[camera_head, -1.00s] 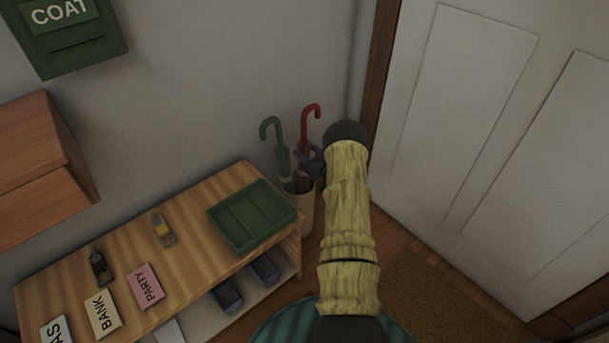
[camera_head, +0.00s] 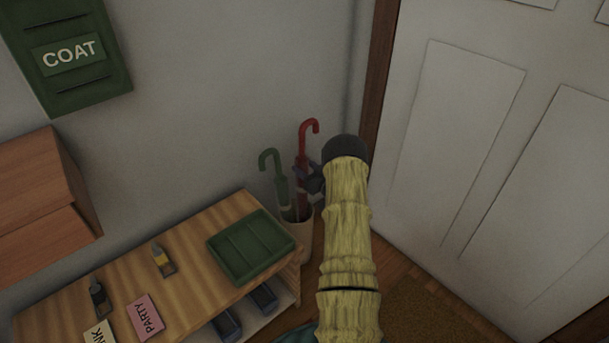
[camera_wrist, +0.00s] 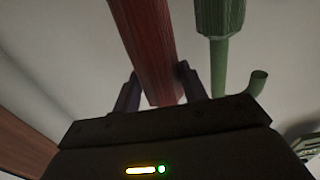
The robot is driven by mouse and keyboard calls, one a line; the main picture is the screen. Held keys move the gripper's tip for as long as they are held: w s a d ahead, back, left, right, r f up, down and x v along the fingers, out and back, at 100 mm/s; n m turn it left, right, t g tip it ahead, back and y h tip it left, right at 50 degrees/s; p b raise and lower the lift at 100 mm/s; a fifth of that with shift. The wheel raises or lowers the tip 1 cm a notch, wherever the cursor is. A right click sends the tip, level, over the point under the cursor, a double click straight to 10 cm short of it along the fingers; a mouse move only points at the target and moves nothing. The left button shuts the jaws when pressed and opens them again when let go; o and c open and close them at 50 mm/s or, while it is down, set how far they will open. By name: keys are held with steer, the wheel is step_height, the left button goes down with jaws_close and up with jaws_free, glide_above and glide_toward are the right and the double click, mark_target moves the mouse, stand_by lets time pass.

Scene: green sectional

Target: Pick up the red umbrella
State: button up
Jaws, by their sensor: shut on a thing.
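The red umbrella (camera_head: 302,145) stands nearly upright, its hooked handle on top, above the pale umbrella stand (camera_head: 299,240). Its handle is higher than that of the green umbrella (camera_head: 281,185) on its left. My gripper (camera_head: 309,178) is shut on the red umbrella's shaft from the right, partly hidden by my arm. In the wrist view, the red umbrella (camera_wrist: 150,45) sits between the two fingers of my gripper (camera_wrist: 159,88), with the green umbrella (camera_wrist: 218,50) close by on the right. The red umbrella's lower end is hidden, so I cannot tell how deep it is in the stand.
A wooden bench (camera_head: 195,290) with a green tray (camera_head: 250,247) and small cards stands left of the stand. A green COAT box (camera_head: 65,85) and wooden cabinet (camera_head: 40,210) hang on the wall. A white door (camera_head: 470,150) is at right.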

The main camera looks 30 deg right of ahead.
mark_target(304, 157)
steer(key=shift+r+p, duration=0.4)
steer(key=shift+r, duration=1.65)
step_height(304, 157, up, 23)
steer(key=p, duration=1.5)
steer(key=shift+p, duration=0.3)
stand_by(0.3)
